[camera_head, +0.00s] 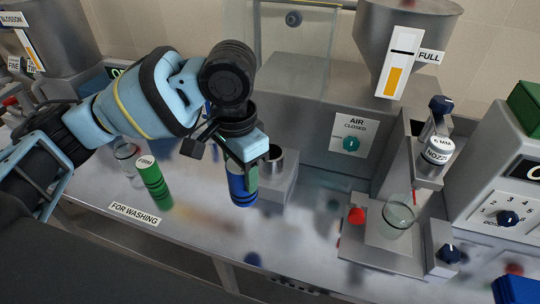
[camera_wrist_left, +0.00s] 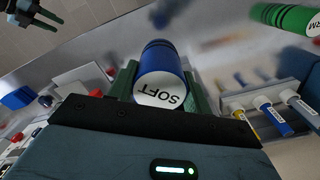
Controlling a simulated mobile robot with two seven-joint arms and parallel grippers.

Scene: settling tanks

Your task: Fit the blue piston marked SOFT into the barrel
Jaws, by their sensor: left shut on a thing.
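The blue piston (camera_wrist_left: 163,58) shows its white end, marked SOFT, in the left wrist view. It sits between the green-padded fingers of my left gripper (camera_wrist_left: 160,85). In the head view the left gripper (camera_head: 246,165) holds the blue piston (camera_head: 241,190) above the bench, and its fingers cover part of it. An open-topped steel cylinder (camera_head: 277,156), seemingly the barrel, stands on a grey block just right of and behind the gripper, partly hidden by it. The piston is outside it. A dark gripper (camera_wrist_left: 37,14), likely my right one, shows small at the left wrist view's top left.
A green piston marked FIRM (camera_head: 152,182) stands on the bench (camera_head: 195,225) to the left, near a glass (camera_head: 126,155) and the FOR WASHING label (camera_head: 134,213). A filling stand with a glass beaker (camera_head: 397,232) is at the right, under the steel hopper (camera_head: 405,35).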

